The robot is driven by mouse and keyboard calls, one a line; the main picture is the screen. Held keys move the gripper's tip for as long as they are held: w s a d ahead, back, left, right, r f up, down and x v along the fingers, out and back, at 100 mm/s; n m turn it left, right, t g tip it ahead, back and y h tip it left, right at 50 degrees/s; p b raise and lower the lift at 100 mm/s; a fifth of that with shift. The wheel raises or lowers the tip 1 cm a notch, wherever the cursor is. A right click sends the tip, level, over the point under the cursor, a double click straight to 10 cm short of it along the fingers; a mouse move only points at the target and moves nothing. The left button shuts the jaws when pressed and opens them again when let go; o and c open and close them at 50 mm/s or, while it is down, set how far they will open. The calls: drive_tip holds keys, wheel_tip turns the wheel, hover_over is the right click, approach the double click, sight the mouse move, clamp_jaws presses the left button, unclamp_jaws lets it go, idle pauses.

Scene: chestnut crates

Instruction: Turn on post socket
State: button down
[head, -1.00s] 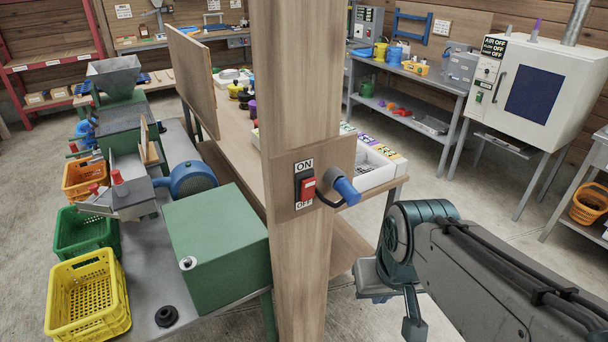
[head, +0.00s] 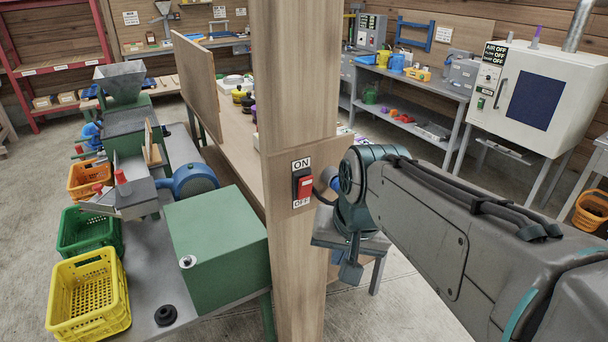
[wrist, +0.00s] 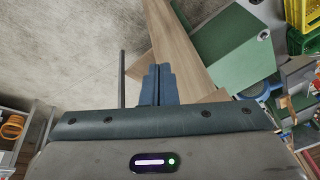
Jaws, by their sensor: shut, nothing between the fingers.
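The post socket (head: 303,186) is on the wooden post in the head view. It has a red switch in a dark frame between an ON label above and an OFF label below. The red part sits low, near OFF; its exact tilt is hard to tell. A blue plug beside it is mostly hidden behind my arm. My gripper shows in the wrist view (wrist: 158,85), its two dark blue fingers together and empty. In the head view the end of my arm is just right of the switch; I cannot tell whether it touches the post.
The wooden post (head: 295,80) stands upright in front of a long workbench. Left of it are a green box (head: 217,235), a machine with a hopper (head: 120,82) and a yellow crate (head: 88,295). A white cabinet (head: 540,100) stands at the right, with open floor before it.

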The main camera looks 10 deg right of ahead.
sight(305, 188)
drive_tip(key=w+d+r+m+t+y+b, duration=0.1)
drive_tip(key=w+d+r+m+b, duration=0.1)
drive_tip(key=w+r+m, duration=0.7)
wheel_tip(305, 188, up, 2)
drive_tip(key=shift+w+d+r+m, duration=0.2)
drive_tip(key=shift+w+d+m, duration=0.1)
drive_tip(key=shift+m, duration=0.4)
drive_tip(key=shift+w+a+f+p, duration=0.2)
drive_tip(key=shift+w+a+f, duration=0.25)
drive_tip(key=shift+w+f, duration=0.95)
drive_tip(key=shift+w+a+f+p, duration=0.15)
drive_tip(key=shift+w+a+f, duration=0.3)
drive_tip(key=shift+w+f, duration=0.85)
drive_tip(key=shift+w+a+f+p, duration=0.2)
drive_tip(key=shift+w+a+f, duration=0.25)
drive_tip(key=shift+w+f, duration=0.95)
drive_tip(key=shift+s, duration=0.1)
